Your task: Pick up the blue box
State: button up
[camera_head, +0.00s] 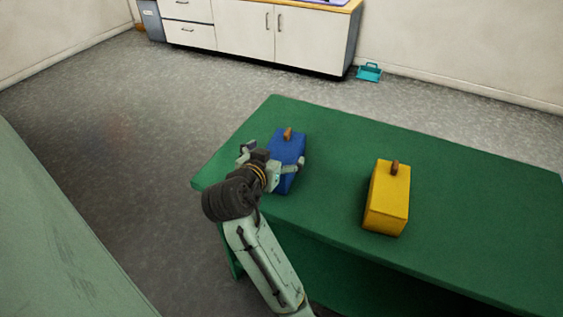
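The blue box (289,146) stands on the green table (330,130) near its left end. It has a brown piece on its top. My gripper (272,165) is at the near left side of the blue box and overlaps it in the picture. One finger shows at the left and the other reaches across the front of the box, so the fingers are spread apart. Part of the box is hidden behind my gripper. I cannot tell whether the fingers touch it.
A yellow box (388,200) with a brown piece on top stands on the same table to the right. The table's right part is clear. White cabinets (245,32) stand at the back wall. A teal container (369,72) lies on the floor. A pale green surface (50,240) fills the lower left.

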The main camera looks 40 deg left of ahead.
aim_at(281, 151)
jog(key=shift+p+x, duration=0.65)
jog(key=shift+x, duration=2.05)
jog(key=shift+s+a+f, duration=0.1)
jog(key=shift+c, duration=0.6)
jog(key=c, duration=1.5)
jog(key=shift+c, duration=0.2)
